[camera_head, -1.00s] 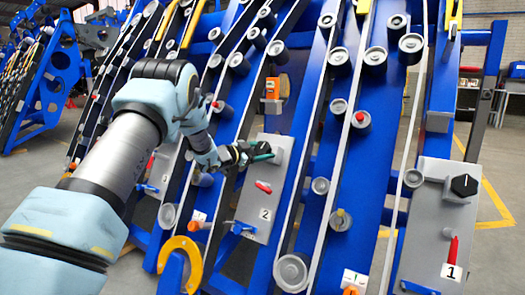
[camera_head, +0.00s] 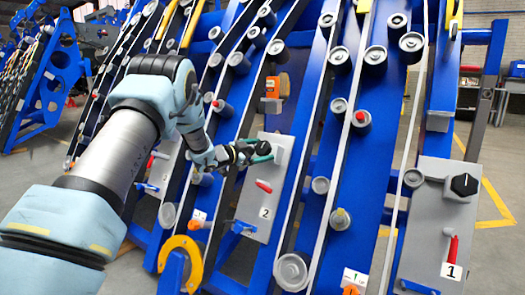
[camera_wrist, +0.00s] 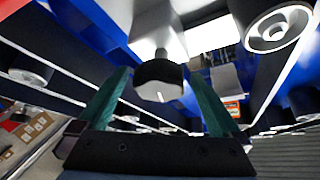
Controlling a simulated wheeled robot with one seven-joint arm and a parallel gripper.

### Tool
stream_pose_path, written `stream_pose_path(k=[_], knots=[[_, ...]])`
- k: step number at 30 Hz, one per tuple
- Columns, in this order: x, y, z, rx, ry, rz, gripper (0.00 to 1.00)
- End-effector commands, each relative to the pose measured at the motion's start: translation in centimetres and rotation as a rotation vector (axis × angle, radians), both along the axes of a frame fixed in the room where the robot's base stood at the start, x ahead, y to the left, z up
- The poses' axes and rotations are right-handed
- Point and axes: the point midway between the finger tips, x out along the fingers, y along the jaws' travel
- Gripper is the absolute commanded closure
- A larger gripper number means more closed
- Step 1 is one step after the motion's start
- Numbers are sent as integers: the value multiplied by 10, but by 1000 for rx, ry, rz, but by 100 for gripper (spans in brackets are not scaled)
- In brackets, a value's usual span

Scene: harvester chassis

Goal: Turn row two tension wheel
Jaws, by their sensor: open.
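The row two panel is a grey plate (camera_head: 253,222) marked with a 2, with a red lever (camera_head: 264,186) on it. My gripper (camera_head: 265,153) is at the top of this plate, and its fingers hide the wheel in the head view. In the wrist view the tension wheel, a dark knob with a small white mark (camera_wrist: 160,82), sits on a grey mount. The green fingers of my gripper (camera_wrist: 161,75) are open, one on each side of the knob, with a visible gap on both sides.
Blue sloping rails with belts and rollers (camera_head: 291,272) stand close on both sides. The row one panel (camera_head: 430,240) at right has its own black knob (camera_head: 464,185) and red lever (camera_head: 452,249). An orange box (camera_head: 271,89) is above the row two plate.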

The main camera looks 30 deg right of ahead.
Motion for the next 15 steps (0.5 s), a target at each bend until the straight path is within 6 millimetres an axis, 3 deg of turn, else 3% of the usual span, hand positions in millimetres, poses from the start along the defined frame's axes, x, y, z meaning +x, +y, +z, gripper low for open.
stream_pose_path(k=[9,15], knots=[[-13,61,5,1,2,3,0],[-19,87,7,-1,1,1,0]])
